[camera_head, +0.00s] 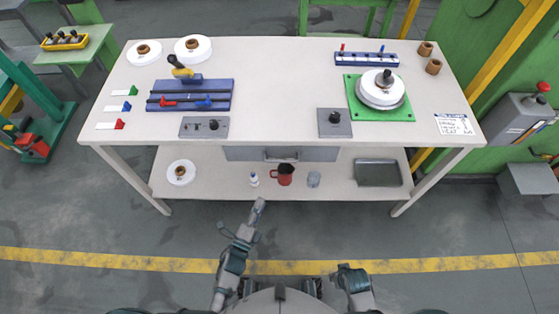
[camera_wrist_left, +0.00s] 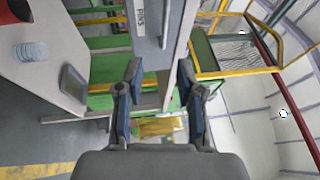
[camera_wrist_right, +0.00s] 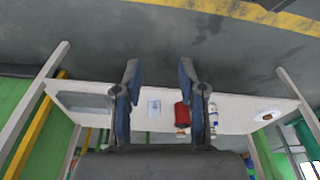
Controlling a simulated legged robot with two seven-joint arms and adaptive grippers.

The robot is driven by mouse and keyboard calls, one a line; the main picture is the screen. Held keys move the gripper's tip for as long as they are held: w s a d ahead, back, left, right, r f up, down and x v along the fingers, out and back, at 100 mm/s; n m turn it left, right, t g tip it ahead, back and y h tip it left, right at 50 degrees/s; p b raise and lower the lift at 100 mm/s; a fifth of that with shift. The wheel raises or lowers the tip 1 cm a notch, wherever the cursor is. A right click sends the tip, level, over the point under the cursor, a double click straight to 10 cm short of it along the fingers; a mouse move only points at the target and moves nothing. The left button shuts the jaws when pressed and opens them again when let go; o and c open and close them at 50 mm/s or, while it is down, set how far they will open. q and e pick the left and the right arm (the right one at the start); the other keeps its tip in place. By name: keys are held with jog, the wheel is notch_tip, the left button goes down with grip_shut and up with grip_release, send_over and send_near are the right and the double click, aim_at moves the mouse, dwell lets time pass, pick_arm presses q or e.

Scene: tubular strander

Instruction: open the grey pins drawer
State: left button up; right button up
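The grey pins drawer (camera_head: 240,154) hangs under the middle of the white table and looks shut, with a bar handle on its front. In the left wrist view the drawer front (camera_wrist_left: 150,50) stands sideways with a PINS label and the handle (camera_wrist_left: 165,30). My left gripper (camera_head: 260,203) is in front of and below the drawer, apart from it. The left wrist view shows its fingers (camera_wrist_left: 160,68) open and empty, below the handle in the picture. My right gripper (camera_wrist_right: 160,70) is open and empty, low in front of the table and well away from the drawer.
The table top (camera_head: 280,85) holds trays, spools and fixtures. The floor in front is clear.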

aim_at(280, 161)
pick_arm(q)
jog(key=shift+d+r+b+x, duration=0.15)
jog(key=shift+b+x, duration=0.1)
jog(key=shift+x, duration=4.15)
jog(key=shift+d+r+b+x, duration=0.15)
jog(key=shift+b+x, duration=0.1)
jog(key=shift+x, duration=4.15)
pick_arm(e)
jog(key=shift+s+r, duration=0.15)
jog(key=shift+r, duration=1.7)
pick_arm(q)
jog(key=shift+s+a, duration=0.15)
jog(key=shift+s, duration=0.05)
pick_arm(e)
jog(key=shift+d, duration=0.1)
pick_arm(q)
grip_shut()
pick_arm(e)
jog(key=shift+f, duration=0.1)
